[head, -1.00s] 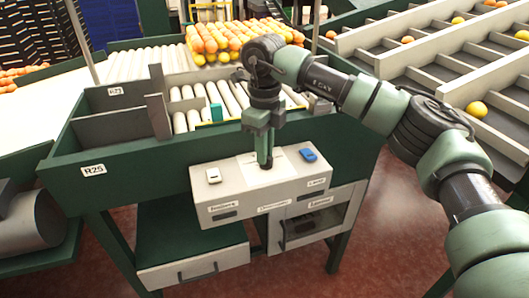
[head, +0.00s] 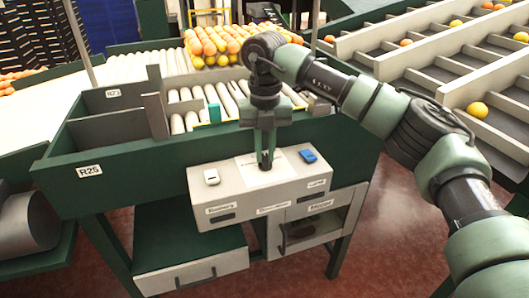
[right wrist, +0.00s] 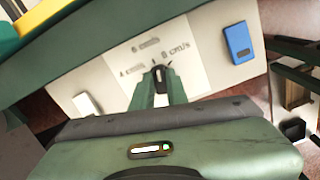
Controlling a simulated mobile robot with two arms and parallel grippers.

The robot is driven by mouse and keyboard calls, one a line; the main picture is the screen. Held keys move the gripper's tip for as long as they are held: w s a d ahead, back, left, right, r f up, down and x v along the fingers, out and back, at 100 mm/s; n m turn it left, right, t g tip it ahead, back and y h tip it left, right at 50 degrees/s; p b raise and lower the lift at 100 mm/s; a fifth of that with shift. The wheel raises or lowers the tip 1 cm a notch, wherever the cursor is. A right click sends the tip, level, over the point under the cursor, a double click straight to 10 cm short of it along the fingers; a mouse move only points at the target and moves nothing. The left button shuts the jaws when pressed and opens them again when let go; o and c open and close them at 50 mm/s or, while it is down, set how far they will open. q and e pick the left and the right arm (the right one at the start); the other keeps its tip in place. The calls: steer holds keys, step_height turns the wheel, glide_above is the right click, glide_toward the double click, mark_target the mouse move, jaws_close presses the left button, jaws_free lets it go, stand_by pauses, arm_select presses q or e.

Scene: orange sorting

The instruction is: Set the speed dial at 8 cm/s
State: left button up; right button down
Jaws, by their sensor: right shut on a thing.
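The speed dial (right wrist: 160,73) is a small black knob with a pale mark on a white plate in the right wrist view. Printed cm/s labels stand around it: one upper left, one at left and one at right, which seems to read 8. The exact direction of the mark is hard to tell. My right gripper (right wrist: 158,91) has its two green fingers closed on the knob from either side. In the head view my right gripper (head: 265,158) points down at the control box (head: 228,197), and its fingers hide most of the dial. My left gripper is not in view.
A white switch (head: 211,177) sits left of the dial and a blue switch (head: 308,156) right of it. Behind the box are a green bin wall (head: 120,160) and rollers (head: 190,120). Oranges (head: 215,45) lie at the back. Drawers are below.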

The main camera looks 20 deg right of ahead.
mark_target(267, 156)
steer(key=m, duration=0.4)
steer(key=shift+w+d+r+m+b, duration=0.1)
steer(key=shift+r+m+b, duration=0.05)
steer(key=shift+m+b, duration=0.2)
steer(key=m, duration=0.4)
steer(key=shift+b, duration=0.4)
steer(key=shift+d+r+m, duration=0.1)
steer(key=shift+m, duration=0.15)
steer(key=c, duration=1.6)
jaws_free()
steer(key=shift+o, duration=1)
step_height(267, 156, up, 8)
steer(key=shift+f+b, duration=0.2)
steer(key=shift+b, duration=0.2)
